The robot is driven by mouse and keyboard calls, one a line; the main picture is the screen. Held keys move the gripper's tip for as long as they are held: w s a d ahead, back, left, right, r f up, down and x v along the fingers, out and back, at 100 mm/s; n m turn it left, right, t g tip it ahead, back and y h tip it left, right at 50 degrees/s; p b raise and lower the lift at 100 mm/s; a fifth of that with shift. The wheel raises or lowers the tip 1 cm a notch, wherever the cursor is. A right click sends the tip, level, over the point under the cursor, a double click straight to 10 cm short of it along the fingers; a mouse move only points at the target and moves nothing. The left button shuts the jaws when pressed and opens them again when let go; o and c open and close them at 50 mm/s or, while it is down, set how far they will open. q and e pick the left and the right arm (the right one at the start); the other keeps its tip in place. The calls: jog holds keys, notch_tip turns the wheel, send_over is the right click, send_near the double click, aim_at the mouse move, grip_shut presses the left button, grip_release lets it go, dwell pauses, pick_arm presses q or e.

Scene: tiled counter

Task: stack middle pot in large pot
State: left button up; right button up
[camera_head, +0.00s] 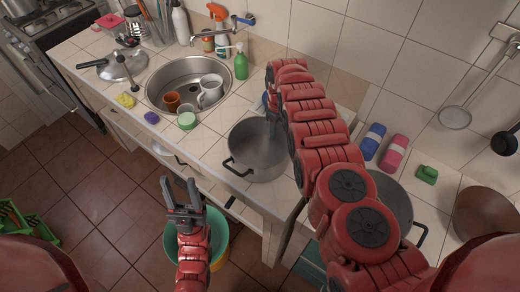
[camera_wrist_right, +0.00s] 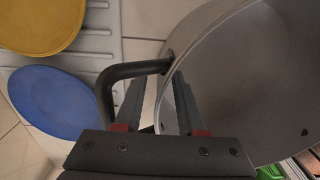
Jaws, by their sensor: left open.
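One grey pot (camera_head: 258,150), with a black handle at its front left, stands on the counter right of the sink. Another grey pot (camera_head: 396,205) stands further right, partly hidden by my right arm; I cannot compare their sizes surely. My right gripper (camera_head: 273,112) is at the far rim of the first pot. In the right wrist view, its fingers (camera_wrist_right: 160,95) are apart, with the rim of the pot (camera_wrist_right: 225,85) between them, beside the black handle (camera_wrist_right: 130,70). My left gripper (camera_head: 181,192) is open and empty in front of the counter.
The sink (camera_head: 160,75) holds a white mug (camera_head: 210,90) and a brown cup (camera_head: 172,100). A blue plate (camera_wrist_right: 52,102) and yellow plate (camera_wrist_right: 42,22) lie beside the pot. Blue (camera_head: 373,141) and pink (camera_head: 394,152) items stand by the wall. A teal bucket (camera_head: 217,225) is below the counter.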

grip_shut()
dwell(1.4)
